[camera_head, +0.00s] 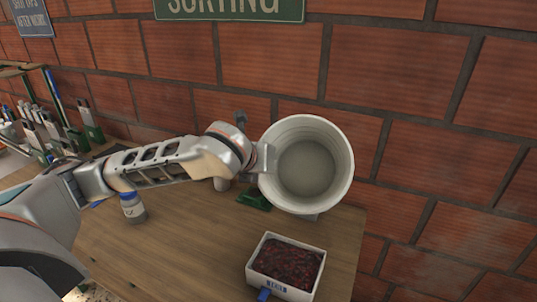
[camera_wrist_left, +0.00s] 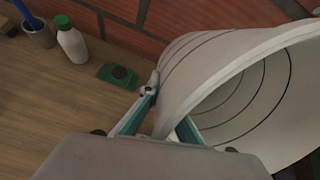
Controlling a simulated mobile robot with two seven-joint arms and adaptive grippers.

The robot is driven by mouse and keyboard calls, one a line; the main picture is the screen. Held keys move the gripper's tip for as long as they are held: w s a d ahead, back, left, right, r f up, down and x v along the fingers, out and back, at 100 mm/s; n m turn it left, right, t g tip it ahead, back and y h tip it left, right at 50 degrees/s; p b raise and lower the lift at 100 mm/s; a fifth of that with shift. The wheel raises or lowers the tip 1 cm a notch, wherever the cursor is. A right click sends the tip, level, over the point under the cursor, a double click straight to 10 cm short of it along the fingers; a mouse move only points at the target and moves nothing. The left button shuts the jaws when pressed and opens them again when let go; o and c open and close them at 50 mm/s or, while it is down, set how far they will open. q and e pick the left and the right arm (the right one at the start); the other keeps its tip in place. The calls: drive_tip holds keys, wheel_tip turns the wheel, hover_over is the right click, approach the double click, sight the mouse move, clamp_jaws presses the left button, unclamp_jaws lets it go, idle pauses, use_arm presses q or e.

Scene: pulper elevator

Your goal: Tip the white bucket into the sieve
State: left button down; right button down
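The white bucket (camera_head: 340,165) is up above the back right of the table, tilted so its open mouth faces my head camera. Its inside looks pale and empty. My left gripper (camera_head: 264,160) is at the bucket's left side. In the left wrist view, the teal fingers (camera_wrist_left: 165,118) straddle the wall of the bucket (camera_wrist_left: 185,65), one outside and one at the inner side. A white rectangular container (camera_head: 251,275) of dark red, berry-like contents stands below the bucket; I cannot tell whether it is the sieve. My right gripper is not in view.
A jar (camera_head: 133,208) stands under my left arm. A green plate with a dark disc (camera_wrist_left: 118,75) and a white green-capped bottle (camera_wrist_left: 74,45) stand near the brick wall (camera_head: 400,70). Tools crowd the far left. The wooden table (camera_head: 190,250) is clear in front.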

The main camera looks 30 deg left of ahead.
use_arm(q)
drive_tip(key=shift+w+g+b, duration=0.1)
drive_tip(key=shift+g+b, duration=0.3)
drive_tip(key=shift+f+g, duration=0.1)
drive_tip(key=shift+g, duration=0.2)
drive_tip(key=g, duration=0.1)
drive_tip(key=f+g, duration=0.1)
drive_tip(key=g, duration=0.1)
drive_tip(key=shift+s+f+h, duration=0.1)
drive_tip(key=shift+s+h, duration=0.15)
drive_tip(key=shift+h, duration=0.15)
drive_tip(key=shift+s+d+f+g, duration=0.1)
drive_tip(key=shift+s+f+g, duration=0.1)
drive_tip(key=shift+g, duration=0.4)
drive_tip(key=s+f+g, duration=0.2)
drive_tip(key=f+g, duration=0.1)
drive_tip(key=s+f+g+h, duration=0.1)
drive_tip(key=shift+d+f+g, duration=0.25)
drive_tip(key=shift+d+g, duration=0.05)
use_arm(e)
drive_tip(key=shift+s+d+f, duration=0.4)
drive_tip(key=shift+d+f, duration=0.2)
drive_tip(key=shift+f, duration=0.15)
use_arm(q)
drive_tip(key=shift+s, duration=0.1)
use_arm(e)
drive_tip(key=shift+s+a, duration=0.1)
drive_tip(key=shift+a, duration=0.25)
